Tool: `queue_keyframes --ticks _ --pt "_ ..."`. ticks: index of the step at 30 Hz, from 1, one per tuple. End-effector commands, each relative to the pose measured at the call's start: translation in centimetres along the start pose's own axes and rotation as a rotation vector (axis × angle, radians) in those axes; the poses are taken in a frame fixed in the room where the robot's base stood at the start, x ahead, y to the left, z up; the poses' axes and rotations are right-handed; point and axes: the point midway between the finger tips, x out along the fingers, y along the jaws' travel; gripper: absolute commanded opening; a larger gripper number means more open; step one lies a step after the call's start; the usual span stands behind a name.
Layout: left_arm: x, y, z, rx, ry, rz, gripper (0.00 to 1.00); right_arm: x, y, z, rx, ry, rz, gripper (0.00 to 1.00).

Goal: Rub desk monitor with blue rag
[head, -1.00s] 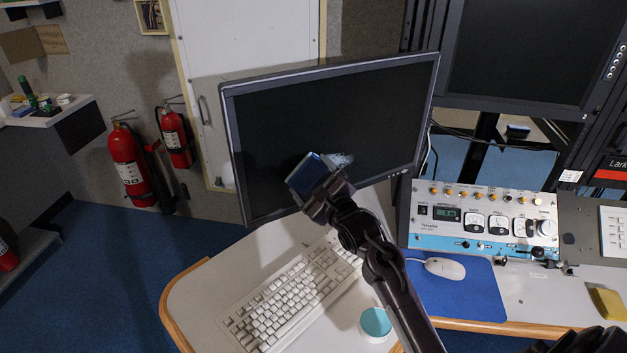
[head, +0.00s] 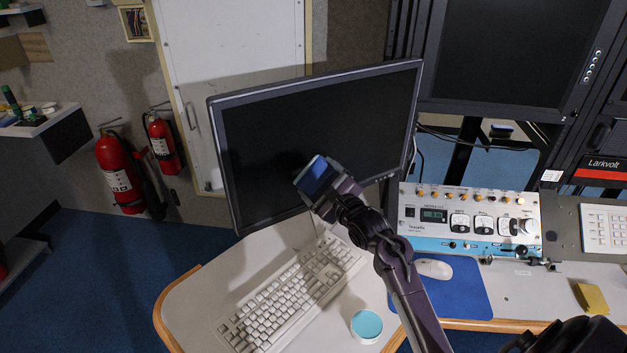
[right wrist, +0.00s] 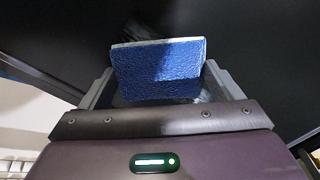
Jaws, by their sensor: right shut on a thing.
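The desk monitor (head: 270,135) stands on the desk with a dark screen. My right gripper (head: 326,187) is shut on the blue rag (head: 314,174), a small block-like pad with a pale edge, in front of the lower middle of the screen. In the right wrist view the rag (right wrist: 158,70) sits between the two fingers, with the dark screen (right wrist: 250,50) behind it. I cannot tell whether the rag touches the screen. My left gripper is not in view.
A white keyboard (head: 290,295) lies below the monitor, with a teal-topped round container (head: 366,326) beside it. A mouse (head: 433,268) on a blue pad (head: 455,298), an instrument panel (head: 470,222) and a yellow block (head: 591,298) are to the right.

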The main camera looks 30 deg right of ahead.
Motion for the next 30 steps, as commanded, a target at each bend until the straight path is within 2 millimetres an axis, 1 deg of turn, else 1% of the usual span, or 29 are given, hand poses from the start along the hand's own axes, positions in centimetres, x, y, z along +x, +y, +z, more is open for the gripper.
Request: queue_keyframes --ticks 1,3,11,19,30 --pt "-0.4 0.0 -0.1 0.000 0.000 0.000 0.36 0.1 -0.6 -0.2 -0.001 0.001 -0.001 0.67" --pt "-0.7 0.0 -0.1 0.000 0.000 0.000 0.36 0.1 -1.0 -0.6 -0.001 0.000 -0.001 0.67" --pt "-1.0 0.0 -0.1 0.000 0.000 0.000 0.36 0.2 -1.9 -1.4 0.000 0.000 -0.001 0.67" --pt "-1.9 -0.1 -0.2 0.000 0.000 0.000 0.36 0.4 -3.8 -2.9 0.000 0.000 -0.002 0.67" --pt "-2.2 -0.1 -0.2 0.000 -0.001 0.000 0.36 0.4 -4.8 -3.8 0.000 0.000 -0.004 0.67"
